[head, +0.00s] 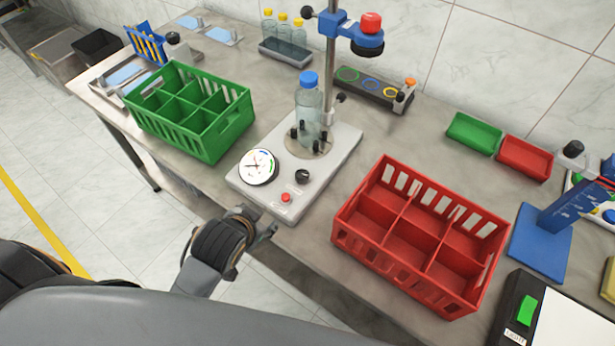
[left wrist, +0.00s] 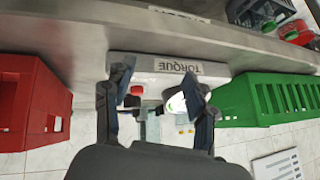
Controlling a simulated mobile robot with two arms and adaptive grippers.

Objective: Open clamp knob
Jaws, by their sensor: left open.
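A grey torque tester (head: 335,165) stands on the bench with a round dial (head: 258,167), a black knob (head: 302,176) and a red button (head: 286,197). A clear bottle with a blue cap (head: 308,95) stands upright among black pegs on its round plate. A small black knob (head: 308,12) sticks out of the blue clamp (head: 345,30) on the column. Which knob is the clamp knob I cannot tell. My left gripper (head: 262,224) is at the tester's front edge, apart from the knobs. In the left wrist view its fingers (left wrist: 160,92) are spread and empty, facing the tester's front. My right gripper is not in view.
A green crate (head: 205,145) stands left of the tester and a red crate (head: 345,240) right of it, both empty. Bottles in a tray (head: 285,52) and a ring rack (head: 375,90) are behind. Floor is free before the bench.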

